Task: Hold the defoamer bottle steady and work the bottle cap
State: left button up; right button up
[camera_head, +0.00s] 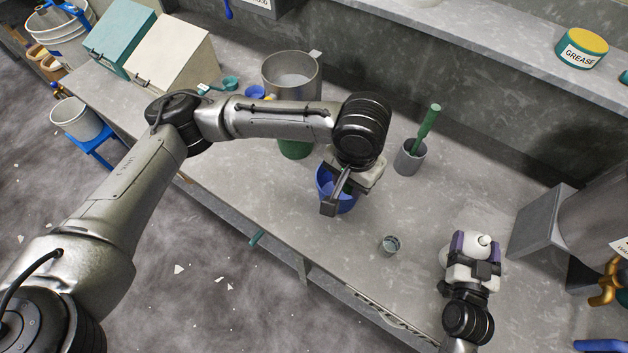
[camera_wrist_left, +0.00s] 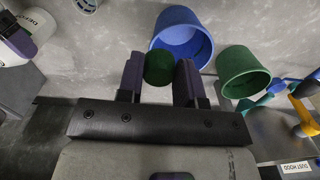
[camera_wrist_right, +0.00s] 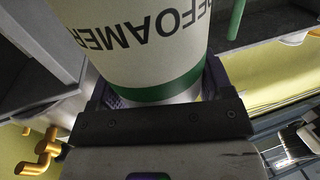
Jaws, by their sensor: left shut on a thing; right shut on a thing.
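The white defoamer bottle (camera_head: 484,240) stands at the front right of the bench, its top bare of a cap. My right gripper (camera_head: 473,246) is shut around its body. In the right wrist view the bottle (camera_wrist_right: 140,45) fills the space between the fingers, its green band low in the grip. My left gripper (camera_head: 338,196) is over the blue cup (camera_head: 323,180), away from the bottle. In the left wrist view it is shut on a round green piece, seemingly the bottle cap (camera_wrist_left: 158,68), with the blue cup (camera_wrist_left: 183,30) just beyond.
A green cup (camera_head: 296,149) and a metal pot (camera_head: 291,75) stand behind my left gripper. A grey cup (camera_head: 410,157) with a green rod stands right of it. A tank (camera_head: 600,215) is at the right.

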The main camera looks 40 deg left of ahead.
pick_arm(q)
jog(key=w+d+m, duration=0.1)
jog(key=w+d, duration=0.2)
jog(key=d, duration=0.4)
jog(key=w+d, duration=0.4)
jog(key=d, duration=0.3)
jog(key=r+m, duration=0.1)
jog(key=r, duration=0.1)
send_over(486, 241)
jog(key=shift+w+f, duration=0.1)
jog(key=shift+f, duration=0.15)
jog(key=shift+f, duration=2.3)
jog(key=shift+f, duration=0.85)
jog(key=shift+f, duration=0.4)
jog(key=shift+m, duration=0.3)
